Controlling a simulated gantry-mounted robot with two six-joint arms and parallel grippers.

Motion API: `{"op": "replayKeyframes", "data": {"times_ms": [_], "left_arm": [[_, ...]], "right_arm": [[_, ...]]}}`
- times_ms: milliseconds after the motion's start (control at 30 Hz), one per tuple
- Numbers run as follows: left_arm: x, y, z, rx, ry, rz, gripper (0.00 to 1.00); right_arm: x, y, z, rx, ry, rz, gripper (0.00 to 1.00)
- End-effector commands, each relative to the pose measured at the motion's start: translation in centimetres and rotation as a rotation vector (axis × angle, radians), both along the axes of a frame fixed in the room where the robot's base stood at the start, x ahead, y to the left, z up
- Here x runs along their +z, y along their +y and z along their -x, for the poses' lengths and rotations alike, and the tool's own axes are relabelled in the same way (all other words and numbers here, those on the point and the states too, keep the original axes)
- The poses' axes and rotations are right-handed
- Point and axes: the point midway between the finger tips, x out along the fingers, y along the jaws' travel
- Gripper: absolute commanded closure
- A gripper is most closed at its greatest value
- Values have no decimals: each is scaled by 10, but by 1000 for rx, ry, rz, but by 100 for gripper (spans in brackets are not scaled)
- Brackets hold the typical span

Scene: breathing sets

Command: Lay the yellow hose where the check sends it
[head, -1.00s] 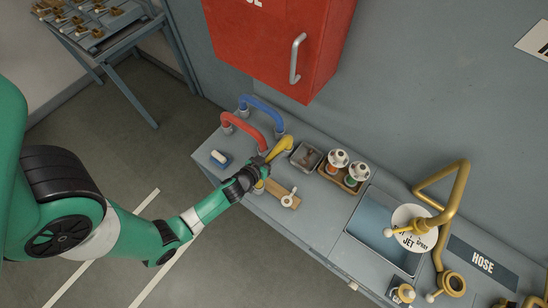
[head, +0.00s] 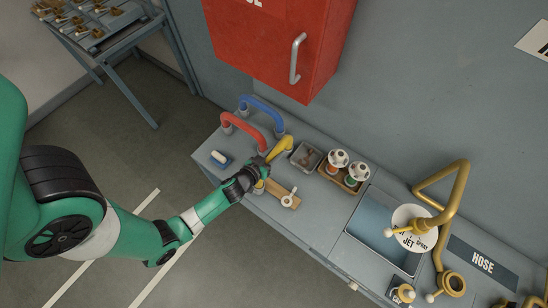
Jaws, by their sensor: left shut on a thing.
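The yellow hose (head: 281,148) is on the left part of the grey counter, beside the red hose (head: 240,125) and the blue hose (head: 262,107). My left gripper (head: 262,168) is at the near end of the yellow hose and shut on it; its fingers hide that end. I cannot tell whether the hose touches the counter. A wooden block with a white-handled valve (head: 289,199) lies just right of the gripper. A round white dial reading SPRAY and JET (head: 405,217) sits by the basin. My right gripper is not in view.
A small grey tray (head: 294,161) and a wooden holder with two white-topped bottles (head: 333,174) stand right of the hose. A brass pipe (head: 457,190) rises by the blue basin (head: 367,222). A red cabinet (head: 260,45) hangs above the counter.

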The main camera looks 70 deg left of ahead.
Motion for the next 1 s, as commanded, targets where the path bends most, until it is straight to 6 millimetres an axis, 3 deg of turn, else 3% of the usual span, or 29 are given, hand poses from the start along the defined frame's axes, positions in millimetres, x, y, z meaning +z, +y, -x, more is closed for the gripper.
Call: {"op": "replayKeyframes", "data": {"times_ms": [467,733,800,1000], "left_arm": [[8,0,-1,-1,-4,-1,100],[40,0,-1,0,-5,0,100],[39,-6,2,-3,-4,-2,100],[60,-23,10,-5,-5,-3,100]], "right_arm": [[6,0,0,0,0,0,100],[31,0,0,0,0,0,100],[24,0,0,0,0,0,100],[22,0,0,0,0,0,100]]}}
